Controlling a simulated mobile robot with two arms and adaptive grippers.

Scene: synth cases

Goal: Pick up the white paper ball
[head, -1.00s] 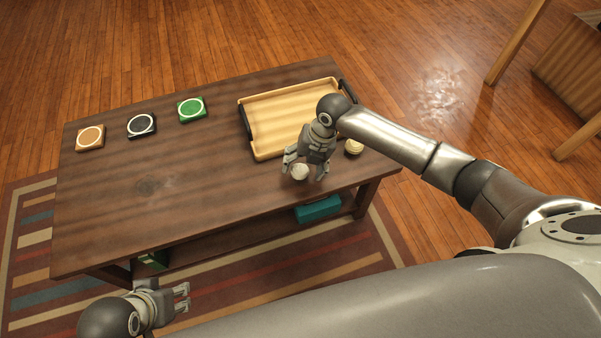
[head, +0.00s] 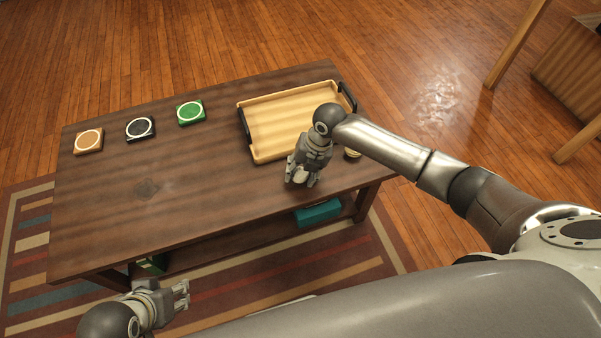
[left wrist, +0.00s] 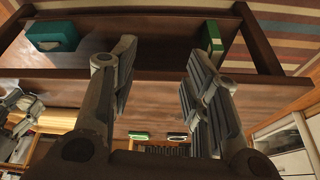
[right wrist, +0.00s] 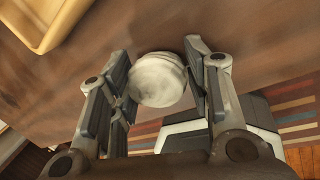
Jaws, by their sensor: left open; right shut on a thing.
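The white paper ball (right wrist: 158,80) sits between the two fingers of my right gripper (right wrist: 160,85) in the right wrist view. In the head view the ball (head: 300,175) is mostly hidden by the fingers. My right gripper (head: 302,178) is shut on it over the table's front right part, at or just above the top. My left gripper (head: 182,297) is open and empty, low in front of the table. In the left wrist view its two fingers (left wrist: 160,95) stand wide apart with nothing between them.
The dark wooden table (head: 200,210) carries a yellow tray (head: 285,150) with black handles. Orange (head: 89,141), black (head: 140,129) and green (head: 190,112) square pieces lie at the back left. A pale round thing (head: 352,154) is partly behind my right arm. A teal box (head: 318,213) rests on the shelf below.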

